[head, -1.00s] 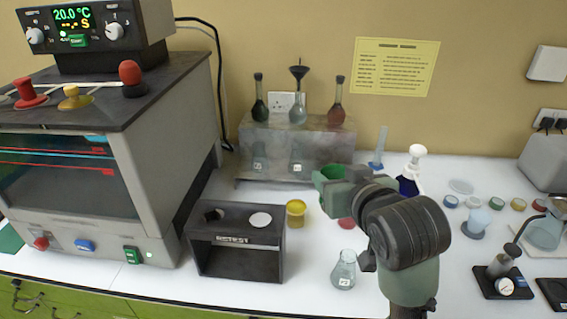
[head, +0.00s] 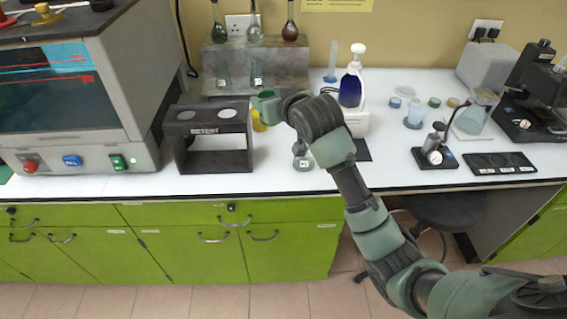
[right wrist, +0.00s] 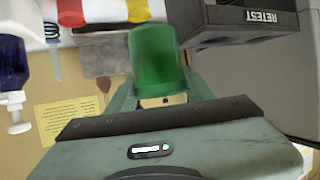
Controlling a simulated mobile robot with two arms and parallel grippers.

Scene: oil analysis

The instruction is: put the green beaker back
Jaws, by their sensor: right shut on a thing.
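The green beaker (right wrist: 157,62) is between the fingers of my right gripper, close to the right wrist camera. In the head view, a small part of the beaker (head: 267,94) shows at the tip of my right gripper (head: 265,104), beside the right end of the black RETEST stand (head: 249,161). The gripper is shut on the beaker, and my wrist hides part of the jaws. A red container (right wrist: 70,12) shows in the right wrist view. My left gripper is out of view.
A glass flask (head: 303,160) stands near the front edge, below my right wrist. A stone-like flask rack (head: 290,68) is behind. A blue pump bottle (head: 351,88) stands right of my wrist. A large grey oven (head: 125,100) fills the left. Bench space further right is partly clear.

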